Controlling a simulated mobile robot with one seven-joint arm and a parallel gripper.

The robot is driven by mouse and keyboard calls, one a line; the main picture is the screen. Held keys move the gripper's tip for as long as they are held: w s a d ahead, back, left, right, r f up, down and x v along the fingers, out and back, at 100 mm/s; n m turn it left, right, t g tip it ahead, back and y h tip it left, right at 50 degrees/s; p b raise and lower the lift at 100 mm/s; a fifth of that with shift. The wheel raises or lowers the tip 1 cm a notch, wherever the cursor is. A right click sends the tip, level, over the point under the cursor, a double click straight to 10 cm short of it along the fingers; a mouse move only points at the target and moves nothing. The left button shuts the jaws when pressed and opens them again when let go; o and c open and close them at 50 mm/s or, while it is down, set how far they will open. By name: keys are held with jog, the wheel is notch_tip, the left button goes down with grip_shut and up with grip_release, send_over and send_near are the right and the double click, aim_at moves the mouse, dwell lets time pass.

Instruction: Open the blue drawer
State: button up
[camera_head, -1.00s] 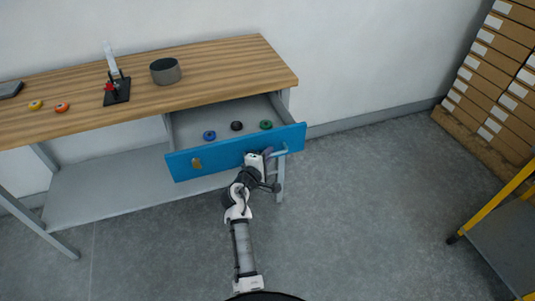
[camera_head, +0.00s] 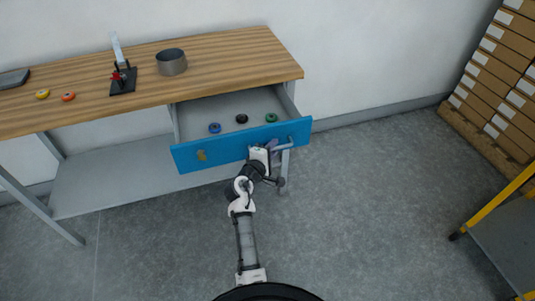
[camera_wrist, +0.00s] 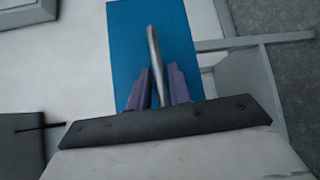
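The blue drawer (camera_head: 225,153) is under the right end of the wooden table and stands pulled out, with its grey inside showing. In the head view its bar handle (camera_head: 283,147) is at the right end of the blue front. My gripper (camera_head: 272,146) is at that handle. In the wrist view the metal handle (camera_wrist: 153,45) runs between the two close-set purple fingers of my gripper (camera_wrist: 158,75), with the blue front behind. The fingers look closed on it, though their contact is hard to see.
A blue roll (camera_head: 214,128), a black roll (camera_head: 242,119) and a green roll (camera_head: 271,118) lie in the drawer. A grey round container (camera_head: 171,63) stands on the tabletop (camera_head: 225,60). Stacked boxes (camera_head: 510,80) and a yellow-framed stand (camera_head: 490,215) are at right. Floor between is clear.

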jog(key=b+v, duration=0.3)
jog(key=v, duration=1)
jog(key=shift+s+a, duration=0.15)
jog(key=shift+s, duration=0.1)
